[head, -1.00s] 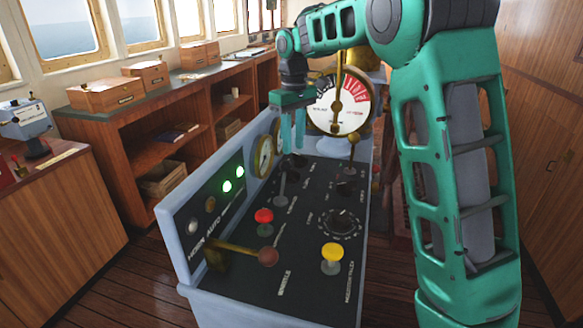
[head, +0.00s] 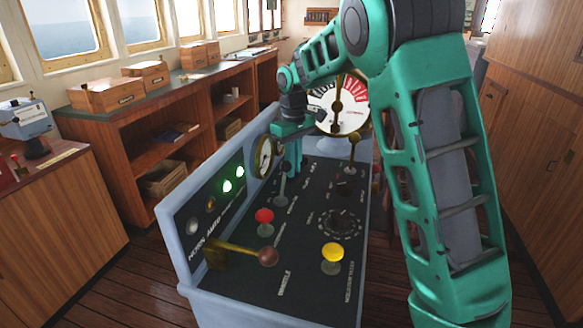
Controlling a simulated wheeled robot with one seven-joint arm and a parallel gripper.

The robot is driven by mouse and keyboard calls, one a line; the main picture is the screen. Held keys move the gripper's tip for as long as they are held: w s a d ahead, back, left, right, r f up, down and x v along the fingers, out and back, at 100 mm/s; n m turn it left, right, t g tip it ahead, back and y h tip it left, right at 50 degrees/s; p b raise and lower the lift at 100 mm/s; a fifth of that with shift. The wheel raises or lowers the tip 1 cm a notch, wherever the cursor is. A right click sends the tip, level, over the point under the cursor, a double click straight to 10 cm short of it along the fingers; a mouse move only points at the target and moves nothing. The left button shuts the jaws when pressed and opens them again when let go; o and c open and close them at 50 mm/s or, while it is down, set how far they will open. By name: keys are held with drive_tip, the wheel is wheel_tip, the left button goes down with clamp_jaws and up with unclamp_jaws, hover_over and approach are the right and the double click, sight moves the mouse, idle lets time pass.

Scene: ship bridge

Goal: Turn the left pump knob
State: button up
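Another dark knob (head: 345,188) is in plain view to the right.
Round gauges (head: 264,157) and a large telegraph dial (head: 338,108) stand around the panel. A red button (head: 264,217), a yellow button (head: 332,252), a round dial (head: 340,224) and a brass lever with a brown ball (head: 268,256) occupy the near panel.

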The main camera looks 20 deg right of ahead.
drive_tip(key=shift+d, duration=0.1)
clamp_jaws()
drive_tip(key=n, duration=0.6)
drive_tip(key=shift+w+d+r, duration=0.1)
drive_tip(key=shift+w+d, duration=0.05)
drive_tip(key=shift+w, duration=0.05)
drive_tip(key=n, duration=0.5)
drive_tip(key=shift+w+d+n, duration=0.15)
drive_tip(key=shift+w+n, duration=0.1)
drive_tip(key=shift+n, duration=0.15)
drive_tip(key=shift+r, duration=0.1)
drive_tip(key=o, duration=0.7)
unclamp_jaws()
drive_tip(key=shift+d, duration=0.1)
drive_tip(key=shift+c, duration=0.2)
drive_tip(key=shift+a, duration=0.2)
wheel_tip(320, 180, up, 10)
drive_tip(key=shift+r, duration=0.25)
